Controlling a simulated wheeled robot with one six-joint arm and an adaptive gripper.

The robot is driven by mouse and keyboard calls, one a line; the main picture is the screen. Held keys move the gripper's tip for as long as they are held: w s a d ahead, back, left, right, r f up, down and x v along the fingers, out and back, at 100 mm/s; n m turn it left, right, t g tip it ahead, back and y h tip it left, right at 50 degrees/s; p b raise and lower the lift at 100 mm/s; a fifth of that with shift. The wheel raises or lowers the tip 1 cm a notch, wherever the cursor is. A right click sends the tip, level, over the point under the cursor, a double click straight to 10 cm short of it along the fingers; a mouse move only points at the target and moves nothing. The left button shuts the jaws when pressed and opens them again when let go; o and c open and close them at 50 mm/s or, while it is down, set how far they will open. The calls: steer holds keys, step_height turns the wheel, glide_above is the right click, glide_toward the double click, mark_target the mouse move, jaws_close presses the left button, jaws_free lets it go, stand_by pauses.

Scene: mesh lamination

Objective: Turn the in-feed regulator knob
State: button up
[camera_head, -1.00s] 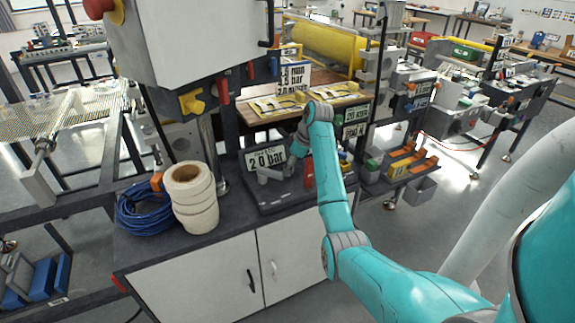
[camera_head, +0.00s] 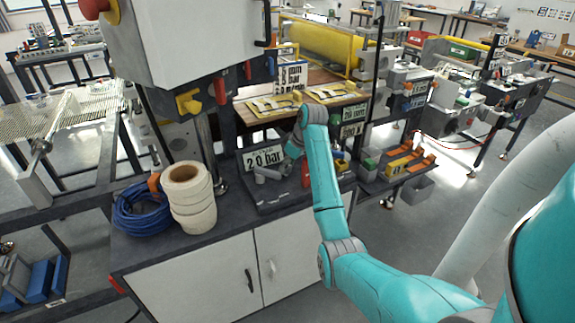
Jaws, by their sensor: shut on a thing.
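The in-feed regulator sits on a black base (camera_head: 280,206) on the dark bench top, with a white sign (camera_head: 263,159) behind it that reads 2.0 bar. A small grey cylindrical part (camera_head: 268,173) lies level above the base. My gripper (camera_head: 284,168) is at this spot, reaching down from the teal arm, and is shut on the regulator knob. The knob itself is mostly hidden by the gripper, and its angle cannot be read. The fingertips are too small to make out.
A stack of cream rolls (camera_head: 190,197) and a blue hose coil (camera_head: 143,210) stand left on the bench. A red part (camera_head: 306,174) is close right of the gripper. A grey cabinet (camera_head: 185,40) hangs above. Yellow-framed pieces (camera_head: 272,105) lie behind.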

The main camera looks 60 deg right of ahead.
steer(key=m+h, duration=0.1)
steer(key=m, duration=0.2)
steer(key=shift+a+m, duration=0.15)
steer(key=shift+m, duration=0.15)
steer(key=shift+m+g+h, duration=0.6)
steer(key=shift+m+h, duration=0.3)
steer(key=shift+m, duration=1)
steer(key=o, duration=1.1)
steer(key=shift+o, duration=0.2)
steer(key=shift+r, duration=0.1)
steer(key=v, duration=0.7)
steer(key=shift+s+r, duration=0.1)
